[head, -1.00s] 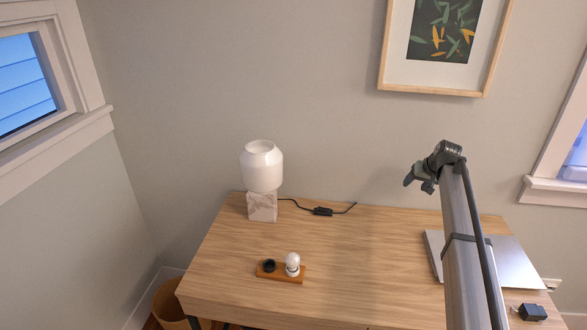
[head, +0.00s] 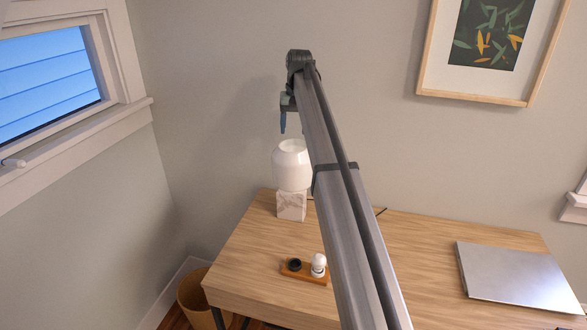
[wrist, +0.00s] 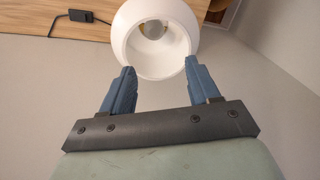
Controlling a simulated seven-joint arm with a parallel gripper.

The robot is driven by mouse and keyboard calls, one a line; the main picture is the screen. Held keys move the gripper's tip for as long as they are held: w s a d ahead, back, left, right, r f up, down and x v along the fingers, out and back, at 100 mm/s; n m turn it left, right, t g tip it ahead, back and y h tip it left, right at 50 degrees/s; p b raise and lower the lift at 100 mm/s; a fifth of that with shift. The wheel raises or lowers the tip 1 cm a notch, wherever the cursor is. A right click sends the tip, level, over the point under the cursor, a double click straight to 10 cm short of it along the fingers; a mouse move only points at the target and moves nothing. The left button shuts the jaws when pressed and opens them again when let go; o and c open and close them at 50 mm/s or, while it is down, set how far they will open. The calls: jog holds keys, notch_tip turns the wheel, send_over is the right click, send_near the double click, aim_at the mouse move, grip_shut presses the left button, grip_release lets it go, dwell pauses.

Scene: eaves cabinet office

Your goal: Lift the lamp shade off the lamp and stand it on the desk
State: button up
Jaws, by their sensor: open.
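The white lamp shade (head: 291,165) sits upright on the square marble lamp base (head: 291,206) at the back left of the desk (head: 245,262). In the wrist view, the shade (wrist: 186,62) shows its round open top, with a bulb (wrist: 153,30) inside. My gripper (wrist: 160,72) is open and empty, its two blue fingers pointing at the shade's near rim. In the head view, my gripper (head: 283,124) hangs just above the shade; only part of it shows. I cannot tell whether the fingers touch the rim.
A wooden tray (head: 291,272) with a dark round item and a white bulb-like object (head: 318,265) lies in front of the lamp. A laptop (head: 515,275) lies at right. A black cord switch (wrist: 81,16) is beside the lamp. A wall stands behind.

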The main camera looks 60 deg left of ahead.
notch_tip(320, 180, up, 2)
jog(key=r, duration=0.1)
send_over(278, 150)
jog(key=shift+h, duration=0.3)
jog(key=f, duration=0.8)
jog(key=shift+s+a+f, duration=0.25)
jog(key=shift+a+f, duration=0.05)
jog(key=shift+a, duration=0.05)
jog(key=shift+w+f, duration=0.15)
jog(key=shift+f, duration=1.25)
jog(key=shift+w+f, duration=0.15)
jog(key=shift+f, duration=1.25)
grip_shut()
